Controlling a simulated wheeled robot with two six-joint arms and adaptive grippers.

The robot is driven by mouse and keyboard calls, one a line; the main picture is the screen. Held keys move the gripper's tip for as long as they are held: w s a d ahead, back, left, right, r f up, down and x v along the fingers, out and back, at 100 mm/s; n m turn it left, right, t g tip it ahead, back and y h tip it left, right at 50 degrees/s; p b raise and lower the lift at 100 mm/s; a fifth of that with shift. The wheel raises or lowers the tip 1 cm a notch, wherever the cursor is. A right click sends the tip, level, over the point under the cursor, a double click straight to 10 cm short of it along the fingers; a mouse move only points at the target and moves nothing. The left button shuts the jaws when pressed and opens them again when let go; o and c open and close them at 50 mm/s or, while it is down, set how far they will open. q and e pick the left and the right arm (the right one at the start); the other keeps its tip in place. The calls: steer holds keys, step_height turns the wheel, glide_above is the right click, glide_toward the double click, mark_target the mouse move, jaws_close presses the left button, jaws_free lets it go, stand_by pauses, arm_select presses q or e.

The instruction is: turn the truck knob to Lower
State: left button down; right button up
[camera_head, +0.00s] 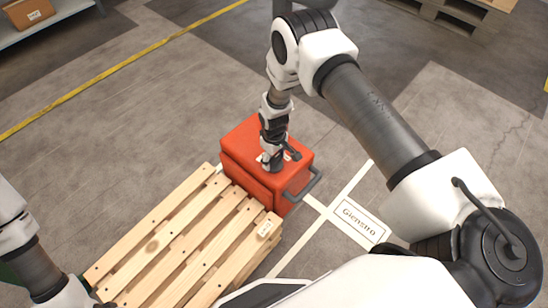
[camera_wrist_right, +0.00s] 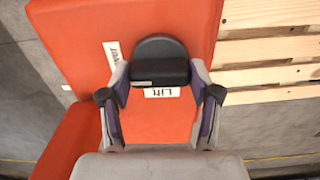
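The orange truck body (camera_head: 240,151) stands at the end of a wooden pallet. My right gripper (camera_head: 273,166) points down at its top. In the right wrist view a dark knob (camera_wrist_right: 160,62) with a rounded back and a thick front bar sits between the fingertips of my right gripper (camera_wrist_right: 160,75). The fingertips appear to touch its two sides. A label "Lift" (camera_wrist_right: 162,92) shows upside down just below the bar. A second white label (camera_wrist_right: 112,54) is at the knob's left, partly covered by a finger. Of my left arm, only links show at the lower left.
The wooden pallet (camera_head: 180,240) lies against the truck at the left. A grey handle bar (camera_head: 304,186) sticks out at the truck's right. A floor plate marked "Glenxtro" (camera_head: 360,219) and white lines lie to the right. A shelf with a carton (camera_head: 28,12) is far left.

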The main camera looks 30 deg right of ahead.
mark_target(274, 158)
steer(key=o, duration=0.4)
steer(key=shift+r, duration=0.1)
step_height(274, 158, up, 12)
steer(key=shift+f, duration=0.1)
stand_by(0.5)
